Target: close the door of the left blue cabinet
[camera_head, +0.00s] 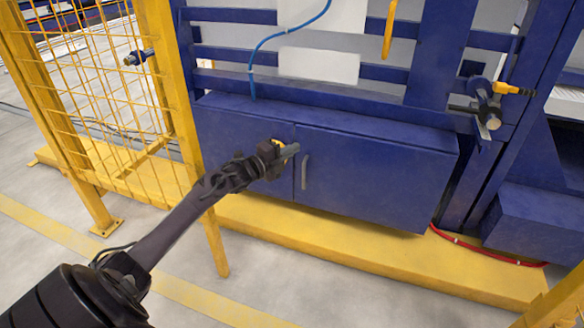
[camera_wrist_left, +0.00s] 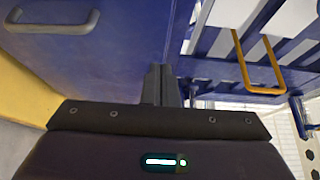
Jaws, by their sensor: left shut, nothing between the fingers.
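The blue cabinet stands low in the middle of the head view, with a left door (camera_head: 232,155) and a right door (camera_head: 375,175). Both door fronts look flush or nearly so; I cannot tell whether a small gap remains at the left one. A grey handle (camera_head: 304,172) is on the right door near the seam. My left gripper (camera_head: 291,151) is shut and empty, at the upper edge of the doors near the seam; contact is unclear. It covers part of the left door. In the left wrist view the shut fingers (camera_wrist_left: 160,84) lie over a blue panel (camera_wrist_left: 110,55). My right gripper is not in view.
A yellow mesh fence (camera_head: 110,90) with posts stands left of the cabinet. A yellow floor beam (camera_head: 340,250) runs along its base. Grey floor is open in front.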

